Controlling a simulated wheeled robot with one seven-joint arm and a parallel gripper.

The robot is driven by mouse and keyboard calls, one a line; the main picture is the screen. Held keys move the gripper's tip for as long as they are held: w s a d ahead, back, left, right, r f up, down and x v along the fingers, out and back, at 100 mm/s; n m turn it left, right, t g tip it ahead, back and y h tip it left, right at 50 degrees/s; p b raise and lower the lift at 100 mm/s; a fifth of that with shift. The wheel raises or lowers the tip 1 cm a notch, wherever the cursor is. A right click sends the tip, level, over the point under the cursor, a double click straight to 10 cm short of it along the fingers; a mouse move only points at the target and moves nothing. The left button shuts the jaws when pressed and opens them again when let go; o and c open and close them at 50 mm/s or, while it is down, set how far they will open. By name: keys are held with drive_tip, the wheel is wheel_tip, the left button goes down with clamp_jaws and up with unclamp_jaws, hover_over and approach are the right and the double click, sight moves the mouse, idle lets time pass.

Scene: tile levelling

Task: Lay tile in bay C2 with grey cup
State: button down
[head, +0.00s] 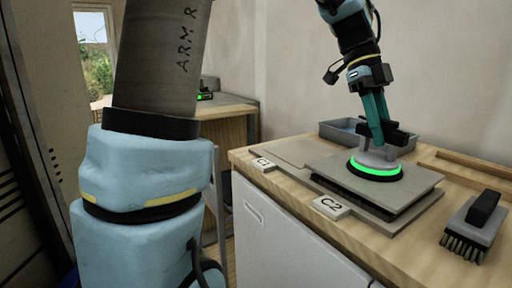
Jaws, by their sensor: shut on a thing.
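The grey cup (372,158), a suction cup with a lit green ring round its base, stands on a grey square tile (333,166). My gripper (384,141) is shut on the cup's handle from above; the fingers hide part of the handle. The tile lies over bay C2, behind the C2 label (331,206). A dark layer or gap shows under the tile's front edges, above a thin grey border (388,221). I cannot tell whether the tile rests on the bed or hangs just above it.
Left of the tile lies a flat grey slab (290,151) by the C1 label (263,163). A grey tray (343,133) stands at the back. A dark-handled brush (474,225) lies at right front, wooden strips (462,165) behind it. The wall is close behind.

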drive_tip(key=shift+f+b, duration=0.6)
drive_tip(key=shift+f, duration=0.2)
idle(0.8)
drive_tip(key=c, duration=0.6)
unclamp_jaws()
